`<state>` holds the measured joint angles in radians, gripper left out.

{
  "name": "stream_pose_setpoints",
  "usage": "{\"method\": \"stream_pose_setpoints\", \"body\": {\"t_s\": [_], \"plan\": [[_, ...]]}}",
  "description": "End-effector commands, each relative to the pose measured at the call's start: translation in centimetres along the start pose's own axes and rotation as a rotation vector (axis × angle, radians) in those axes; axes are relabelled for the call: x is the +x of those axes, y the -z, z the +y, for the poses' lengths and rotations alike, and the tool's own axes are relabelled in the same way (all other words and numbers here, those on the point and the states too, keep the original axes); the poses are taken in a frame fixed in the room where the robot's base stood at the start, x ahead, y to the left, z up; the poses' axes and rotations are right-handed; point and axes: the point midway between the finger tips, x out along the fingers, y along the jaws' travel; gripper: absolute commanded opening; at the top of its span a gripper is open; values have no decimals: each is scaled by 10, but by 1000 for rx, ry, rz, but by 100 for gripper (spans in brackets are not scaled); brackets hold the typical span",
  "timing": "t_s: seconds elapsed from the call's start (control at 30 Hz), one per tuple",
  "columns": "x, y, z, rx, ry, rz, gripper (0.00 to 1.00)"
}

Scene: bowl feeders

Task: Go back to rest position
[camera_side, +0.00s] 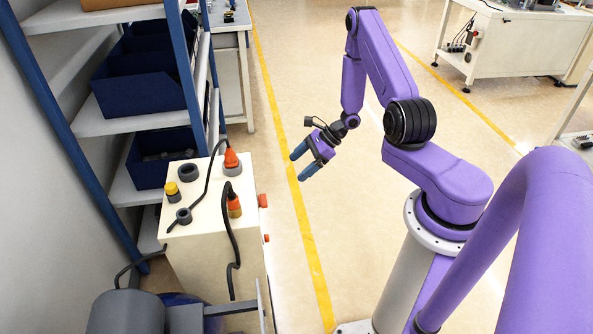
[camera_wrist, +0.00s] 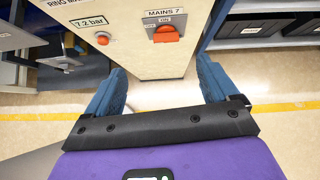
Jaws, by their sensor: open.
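My gripper (camera_side: 303,162) is open and empty in the side view, with its two blue fingers apart. It hangs in free air to the right of the cream control box (camera_side: 207,258). In the wrist view my gripper (camera_wrist: 160,88) shows both blue fingers spread, with nothing between them. Beyond the fingers, the front of the cream box carries an orange-red switch (camera_wrist: 166,35) under a "MAINS 7" label. A small red button (camera_wrist: 102,38) is to its left, beside a "7.2 bar" label.
The box top has orange connectors (camera_side: 231,158), a yellow button (camera_side: 171,188) and black cables. A shelf with blue bins (camera_side: 140,85) stands behind it. A dark grey cylinder (camera_side: 126,312) is at the lower left. The floor with its yellow line (camera_side: 308,232) is clear around my gripper.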

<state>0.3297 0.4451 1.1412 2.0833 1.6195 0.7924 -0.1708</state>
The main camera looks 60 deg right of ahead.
Motion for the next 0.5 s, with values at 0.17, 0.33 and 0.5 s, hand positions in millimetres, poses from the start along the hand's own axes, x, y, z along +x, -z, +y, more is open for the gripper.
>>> {"method": "stream_pose_setpoints", "body": {"t_s": [0.17, 0.33, 0.5], "plan": [[2, -53, 15, -249, -140, -26, 87], [-1, -103, 45, -518, -301, -54, 87], [-9, -143, 84, -785, -461, -81, 87]]}}
